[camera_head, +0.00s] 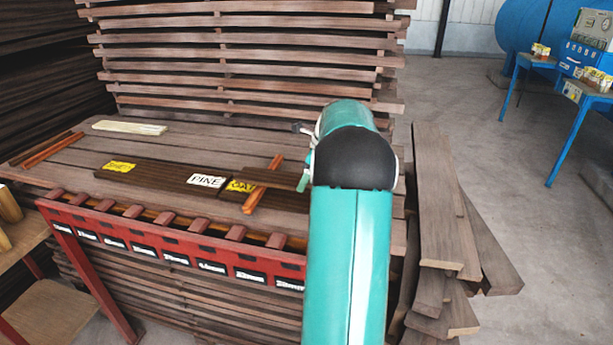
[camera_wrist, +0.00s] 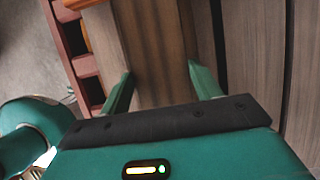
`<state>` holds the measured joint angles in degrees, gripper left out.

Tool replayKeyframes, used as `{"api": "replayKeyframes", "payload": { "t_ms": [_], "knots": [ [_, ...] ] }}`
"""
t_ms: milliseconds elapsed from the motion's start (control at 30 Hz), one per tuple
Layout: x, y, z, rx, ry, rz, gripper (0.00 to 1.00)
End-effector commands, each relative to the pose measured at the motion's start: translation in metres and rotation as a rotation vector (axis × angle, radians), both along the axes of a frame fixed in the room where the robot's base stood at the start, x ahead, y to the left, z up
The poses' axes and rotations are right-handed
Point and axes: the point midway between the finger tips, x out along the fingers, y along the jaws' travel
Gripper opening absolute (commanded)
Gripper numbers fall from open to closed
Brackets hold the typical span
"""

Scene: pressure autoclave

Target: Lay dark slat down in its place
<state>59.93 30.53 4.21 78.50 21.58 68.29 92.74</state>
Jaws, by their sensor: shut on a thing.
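A dark brown slat (camera_wrist: 155,40) lies between the two green fingers of my gripper (camera_wrist: 160,85) in the wrist view, and my gripper is shut on it. In the head view a dark slat (camera_head: 288,201) with a yellow label runs in beside my gripper (camera_head: 303,183), low over the plank stack; the arm hides its right part. I cannot tell whether it touches the planks. Another dark slat (camera_head: 150,176) lies to the left on the stack. A yellow label (camera_head: 120,166) and a white PINE label (camera_head: 207,181) show along it.
Orange-brown sticks (camera_head: 262,185) and a pale strip bundle (camera_head: 129,127) lie on the plank stack (camera_head: 255,140). A red slotted rack (camera_head: 170,240) with size labels runs along its front. Loose planks (camera_head: 440,200) lean at right. Blue tables (camera_head: 540,65) stand far right beyond clear floor.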

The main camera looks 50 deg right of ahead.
Motion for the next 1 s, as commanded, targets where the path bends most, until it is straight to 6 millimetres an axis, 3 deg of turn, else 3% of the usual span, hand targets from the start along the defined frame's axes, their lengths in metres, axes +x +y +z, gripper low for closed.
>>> {"api": "replayKeyframes", "payload": {
  "t_ms": [500, 533, 633, 1000],
  "knots": [
    [0.0, 0.0, -0.01, -0.001, -0.001, 0.001, 0.27],
    [0.0, 0.0, -0.011, 0.001, -0.001, 0.0, 0.67],
    [0.0, 0.0, -0.011, 0.0, 0.0, 0.0, 0.85],
    [0.0, 0.0, -0.006, 0.0, -0.001, 0.0, 0.85]
  ]
}}
